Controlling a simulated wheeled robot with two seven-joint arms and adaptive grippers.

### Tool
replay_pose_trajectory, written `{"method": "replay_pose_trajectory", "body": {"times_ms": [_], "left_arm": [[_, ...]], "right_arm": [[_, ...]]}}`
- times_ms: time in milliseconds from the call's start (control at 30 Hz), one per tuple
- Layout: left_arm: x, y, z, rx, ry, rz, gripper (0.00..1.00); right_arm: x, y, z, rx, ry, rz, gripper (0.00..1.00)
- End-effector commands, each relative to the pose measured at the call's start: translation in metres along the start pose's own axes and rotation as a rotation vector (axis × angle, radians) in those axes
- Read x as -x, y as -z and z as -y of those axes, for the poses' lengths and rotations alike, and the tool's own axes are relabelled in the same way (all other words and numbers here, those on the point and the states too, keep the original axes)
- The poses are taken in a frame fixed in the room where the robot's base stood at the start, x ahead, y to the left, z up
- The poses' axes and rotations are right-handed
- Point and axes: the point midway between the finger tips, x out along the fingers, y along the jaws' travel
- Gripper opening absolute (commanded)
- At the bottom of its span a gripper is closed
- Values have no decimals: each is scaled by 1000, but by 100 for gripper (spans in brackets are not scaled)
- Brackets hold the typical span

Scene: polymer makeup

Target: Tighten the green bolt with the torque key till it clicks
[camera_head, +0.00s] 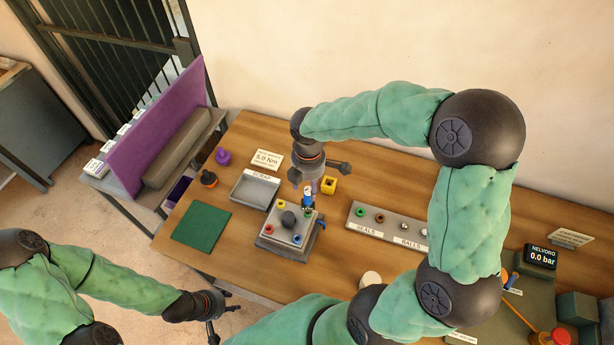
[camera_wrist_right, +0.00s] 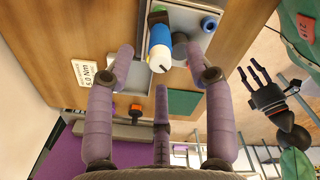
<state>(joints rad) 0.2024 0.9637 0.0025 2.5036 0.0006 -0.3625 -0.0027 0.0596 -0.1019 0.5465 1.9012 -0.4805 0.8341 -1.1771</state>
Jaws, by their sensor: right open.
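A blue torque key with a white top (camera_head: 308,193) stands roughly upright over the back right corner of the grey bolt block (camera_head: 262,243). A little green shows at its foot; the green bolt is mostly hidden there, and I cannot tell how the key sits on it. My right gripper (camera_head: 312,184) is open just above the key, pointing down. In the right wrist view the key (camera_wrist_right: 160,50) lies ahead between the spread fingers, apparently untouched. My left gripper (camera_head: 226,312) is open and empty off the table's front left edge; it also shows in the right wrist view (camera_wrist_right: 258,78).
The block carries yellow, red and blue bolts, a dark central knob (camera_head: 289,220) and a blue-tipped lever (camera_head: 321,223). Nearby are a scrap tray (camera_head: 244,200), a yellow block (camera_head: 329,185), a seals and balls rack (camera_head: 378,232), and a green mat (camera_head: 200,227).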

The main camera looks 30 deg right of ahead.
Motion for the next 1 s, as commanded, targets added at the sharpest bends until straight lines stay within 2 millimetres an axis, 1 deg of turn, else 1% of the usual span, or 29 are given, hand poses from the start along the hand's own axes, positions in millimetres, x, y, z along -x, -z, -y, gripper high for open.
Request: {"method": "replay_pose_trajectory", "body": {"times_ms": [33,100,200,333,500,800,867,900,1000], "left_arm": [[-2,0,1,0,0,0,40],[-3,0,1,0,0,0,40],[-5,0,2,0,0,0,40],[-6,0,2,0,0,0,40],[-7,0,3,0,0,0,40],[-7,0,3,0,0,-1,40],[-7,0,3,0,0,0,40],[-7,0,3,0,0,0,40],[-7,0,3,0,0,0,40]], "right_arm": [[-11,0,1,-1,6,0,54],[-22,0,1,-1,4,1,54],[-36,0,1,-1,4,0,54],[-50,0,0,-1,2,1,54],[-58,0,0,-2,0,0,54],[-59,0,0,-2,0,0,54],[-59,0,0,-2,0,0,37],[-59,0,0,-2,0,0,25],[-59,0,0,-2,0,0,0]]}}
